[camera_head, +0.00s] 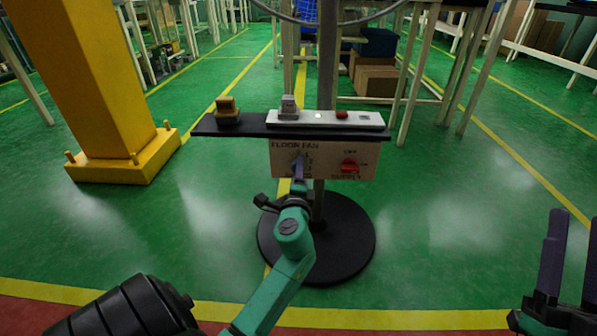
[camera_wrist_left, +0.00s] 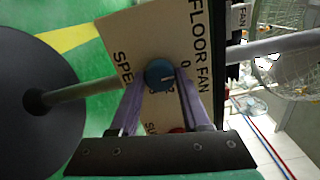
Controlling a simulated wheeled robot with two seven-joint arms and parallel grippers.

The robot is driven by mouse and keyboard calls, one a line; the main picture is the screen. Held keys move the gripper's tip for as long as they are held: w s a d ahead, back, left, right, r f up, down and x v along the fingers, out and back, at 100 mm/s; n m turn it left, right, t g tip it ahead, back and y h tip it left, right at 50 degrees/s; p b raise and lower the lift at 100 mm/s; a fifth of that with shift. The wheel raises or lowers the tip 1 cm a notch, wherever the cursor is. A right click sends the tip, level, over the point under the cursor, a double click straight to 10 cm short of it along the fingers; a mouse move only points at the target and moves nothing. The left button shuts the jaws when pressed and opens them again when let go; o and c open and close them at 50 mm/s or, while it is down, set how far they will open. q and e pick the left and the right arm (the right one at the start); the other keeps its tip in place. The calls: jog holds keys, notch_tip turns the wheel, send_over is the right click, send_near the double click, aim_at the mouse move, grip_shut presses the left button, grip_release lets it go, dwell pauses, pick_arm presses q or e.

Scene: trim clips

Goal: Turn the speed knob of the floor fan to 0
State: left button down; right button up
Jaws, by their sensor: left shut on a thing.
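The floor fan's panel (camera_head: 325,172) is a beige plate labelled FLOOR FAN, on a post with a round black base (camera_head: 345,258). The blue speed knob (camera_wrist_left: 159,73) is on this plate; in the head view it is mostly hidden by my gripper. My left gripper (camera_head: 298,163) is shut on the knob, one finger on each side of it in the left wrist view. The knob's white mark points right in that view, toward the printed digits; I cannot tell exactly which one. My right gripper (camera_head: 575,218) is open and empty at the lower right.
A red supply knob (camera_head: 349,166) sits right of the speed knob. A dark shelf (camera_head: 240,128) above the panel carries small items and a white strip (camera_head: 325,119). A yellow column (camera_head: 95,85) stands at left. Floor around the base is clear.

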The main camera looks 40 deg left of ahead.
pick_arm(q)
jog(key=shift+f, duration=0.1)
jog(key=shift+c, duration=1.9)
grip_release()
jog(key=v, duration=1.4)
jog(key=shift+s+d, duration=0.25)
pick_arm(e)
jog(key=shift+w+a+f+g+h, duration=0.1)
jog(key=shift+w+f+g+h, duration=0.1)
jog(key=shift+f, duration=0.3)
jog(key=shift+w+a+f+g+h, duration=0.1)
jog(key=shift+w+f+h, duration=0.1)
jog(key=shift+f, duration=0.3)
jog(key=shift+f, duration=0.2)
